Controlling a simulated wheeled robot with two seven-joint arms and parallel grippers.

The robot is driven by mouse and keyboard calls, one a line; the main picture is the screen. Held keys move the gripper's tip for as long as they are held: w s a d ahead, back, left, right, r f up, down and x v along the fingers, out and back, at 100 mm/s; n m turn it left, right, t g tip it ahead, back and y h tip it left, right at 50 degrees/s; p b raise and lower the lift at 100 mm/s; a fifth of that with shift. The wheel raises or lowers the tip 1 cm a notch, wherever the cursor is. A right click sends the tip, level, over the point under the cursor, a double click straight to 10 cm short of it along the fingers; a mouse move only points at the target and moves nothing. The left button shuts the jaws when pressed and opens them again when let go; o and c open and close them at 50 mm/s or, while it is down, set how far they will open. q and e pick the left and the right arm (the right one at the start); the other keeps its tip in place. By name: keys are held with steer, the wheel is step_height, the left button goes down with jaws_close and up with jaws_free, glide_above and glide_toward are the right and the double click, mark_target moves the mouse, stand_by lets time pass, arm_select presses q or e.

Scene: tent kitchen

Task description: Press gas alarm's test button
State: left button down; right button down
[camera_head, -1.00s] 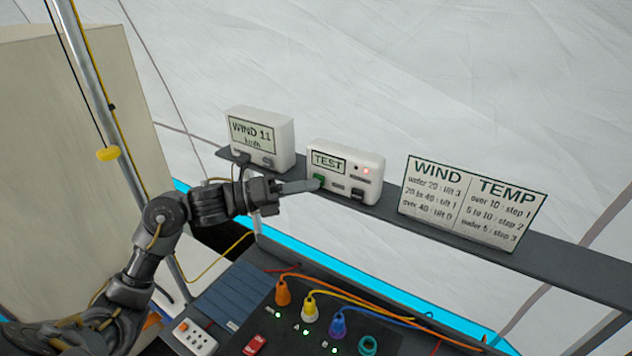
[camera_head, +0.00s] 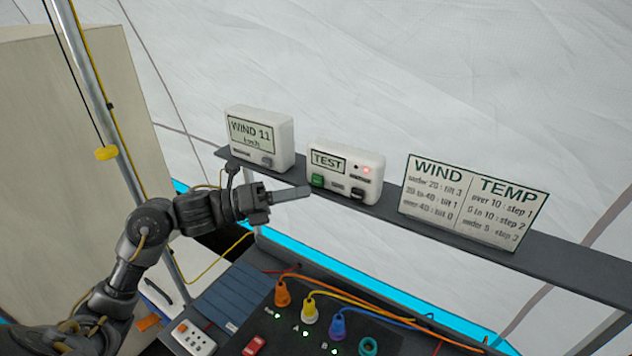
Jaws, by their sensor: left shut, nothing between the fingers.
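The gas alarm (camera_head: 372,182) is a white box on the dark shelf. It has a TEST label, a lit red light at its upper right, a green button (camera_head: 318,181) at its lower left and a dark switch at its lower right. My left gripper (camera_head: 308,191) is shut and empty. Its fingertips are just below and left of the green button, and a small gap seems to show between them. My right gripper is not in the picture.
A white wind meter (camera_head: 282,143) reading WIND 11 stands left of the alarm. A WIND/TEMP sign (camera_head: 470,203) stands to its right. Below are a panel with coloured plugs (camera_head: 310,312) and a remote (camera_head: 196,338). A pole (camera_head: 100,110) rises at left.

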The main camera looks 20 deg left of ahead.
arm_select(q)
steer(key=s, duration=0.3)
steer(key=shift+s+a+b, duration=0.25)
steer(key=shift+s+b, duration=0.05)
steer(key=shift+s, duration=0.1)
steer(key=shift+r, duration=0.1)
stand_by(0.4)
